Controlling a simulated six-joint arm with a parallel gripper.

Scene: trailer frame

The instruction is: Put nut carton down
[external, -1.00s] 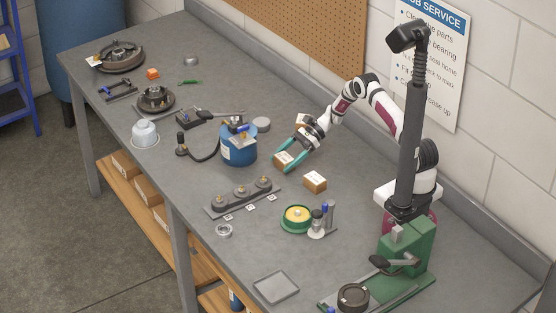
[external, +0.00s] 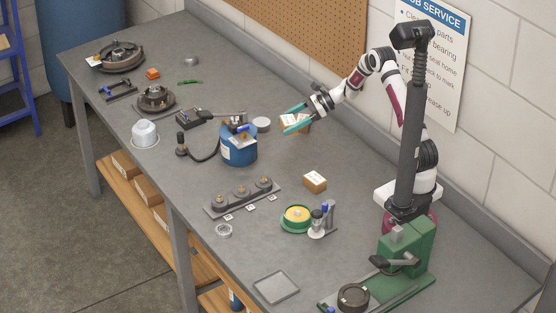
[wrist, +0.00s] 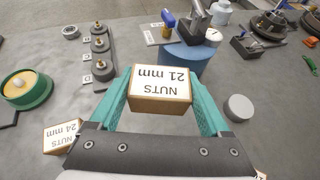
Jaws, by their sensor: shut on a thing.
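A cardboard nut carton labelled "NUTS 21 mm" (wrist: 160,88) is between the teal fingers of my gripper (wrist: 163,98), which is shut on it. In the external view my gripper (external: 294,124) holds this carton above the bench, to the right of the blue drum. A second carton, labelled "NUTS 24 mm" (wrist: 62,136), stands on the bench, apart from my gripper; it also shows in the external view (external: 315,181). The fingers partly hide the held carton in the external view.
A blue drum (external: 239,147) with a tool on top stands close by, left of my gripper. A grey disc (external: 261,124) lies near it. A grey rack with several round parts (external: 241,197) and a green-rimmed yellow dish (external: 297,217) are nearer the front. Bare bench lies between.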

